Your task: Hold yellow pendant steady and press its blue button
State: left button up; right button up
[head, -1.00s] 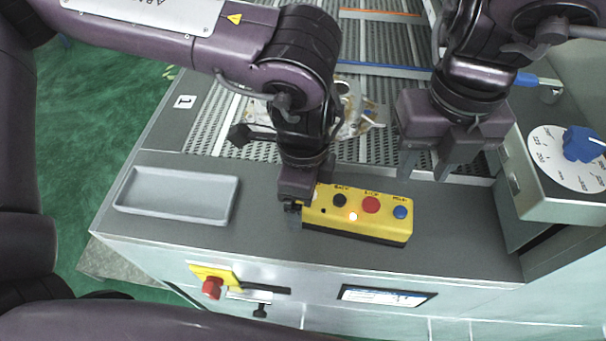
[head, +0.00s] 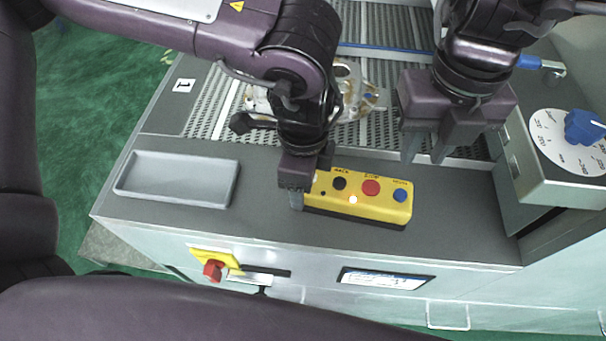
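The yellow pendant (head: 385,211) lies on the grey ledge of the machine, with a black button (head: 339,184), a red button (head: 370,187) and a blue button (head: 400,195) along its top. A small lamp (head: 353,199) on it glows. My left gripper (head: 311,182) is at the pendant's left end, with a finger on its near side and one at its far side; it appears shut on it, with the contact partly hidden. My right gripper (head: 425,155) is empty and open, fingers pointing down, beyond the blue button and apart from the pendant.
An empty grey tray (head: 126,190) stands on the ledge at the left. A metal casting (head: 352,100) lies on the perforated bed behind my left wrist. A box with a blue dial (head: 585,127) stands at the right. The ledge right of the pendant is clear.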

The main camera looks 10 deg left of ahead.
grip_shut()
dwell(1.4)
